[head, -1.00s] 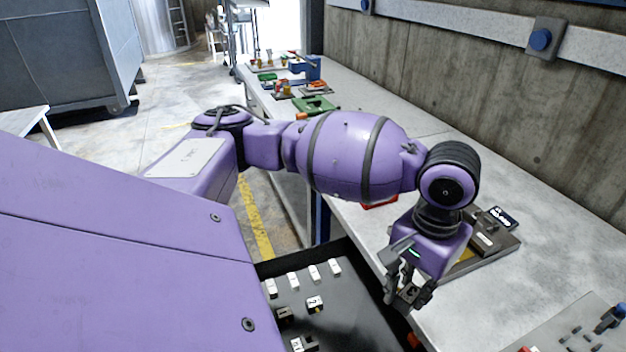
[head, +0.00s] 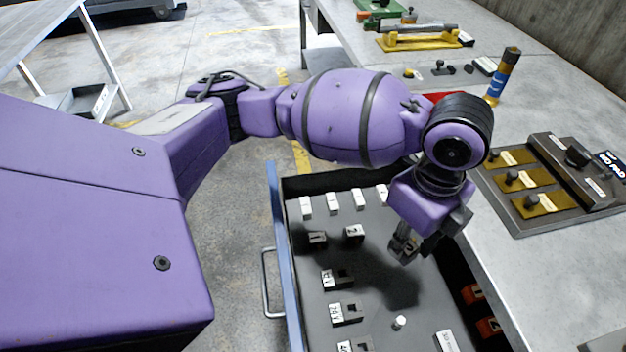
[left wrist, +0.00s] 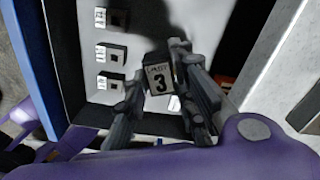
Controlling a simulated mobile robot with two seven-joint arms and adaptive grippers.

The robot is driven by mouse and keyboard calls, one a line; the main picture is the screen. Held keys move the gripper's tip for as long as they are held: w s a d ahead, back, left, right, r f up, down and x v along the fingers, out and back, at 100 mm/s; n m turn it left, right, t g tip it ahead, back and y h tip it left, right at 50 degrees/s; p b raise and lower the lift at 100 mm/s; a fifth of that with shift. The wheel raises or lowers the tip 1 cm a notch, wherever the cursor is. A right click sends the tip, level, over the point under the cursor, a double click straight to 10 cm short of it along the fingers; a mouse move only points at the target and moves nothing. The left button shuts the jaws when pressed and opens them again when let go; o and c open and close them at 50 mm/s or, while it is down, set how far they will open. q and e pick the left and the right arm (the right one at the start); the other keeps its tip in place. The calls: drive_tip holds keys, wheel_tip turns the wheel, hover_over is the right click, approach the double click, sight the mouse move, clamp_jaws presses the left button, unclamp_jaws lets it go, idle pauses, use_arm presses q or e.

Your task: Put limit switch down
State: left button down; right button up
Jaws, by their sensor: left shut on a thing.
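My left gripper (head: 404,249) is above the open drawer (head: 283,262), near its far right part. The switch is hard to make out in the head view. Whether it touches the drawer floor I cannot tell. Dark blocks with white number labels, such as one at the left (head: 317,240) and one marked 2 (head: 354,234), stand in the drawer. My right gripper is not in view.
A row of white blocks (head: 332,204) lines the drawer's far end. The workbench (head: 540,290) at the right holds a fixture with yellow plates (head: 545,203). The drawer floor around my gripper is partly bare.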

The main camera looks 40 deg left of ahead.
use_arm(q)
drive_tip(key=m, duration=0.1)
drive_tip(key=w+d+f+m+b, duration=0.1)
drive_tip(key=m, duration=0.1)
drive_tip(key=shift+d+f, duration=0.15)
drive_tip(key=shift+f, duration=0.15)
drive_tip(key=shift+w+d+f+m+b, duration=0.15)
drive_tip(key=shift+m+b, duration=0.25)
drive_tip(key=shift+m, duration=0.2)
drive_tip(key=b, duration=0.2)
approach(389, 231)
drive_tip(key=shift+s+d+f, duration=0.25)
drive_tip(key=shift+s+d, duration=0.2)
drive_tip(key=shift+s, duration=0.1)
drive_tip(key=shift+w+a+f+b, duration=0.35)
drive_tip(key=shift+w+f, duration=0.1)
drive_tip(key=shift+f, duration=0.2)
drive_tip(key=shift+w+f, duration=0.1)
drive_tip(key=shift+f, duration=1.45)
drive_tip(key=shift+f, duration=0.1)
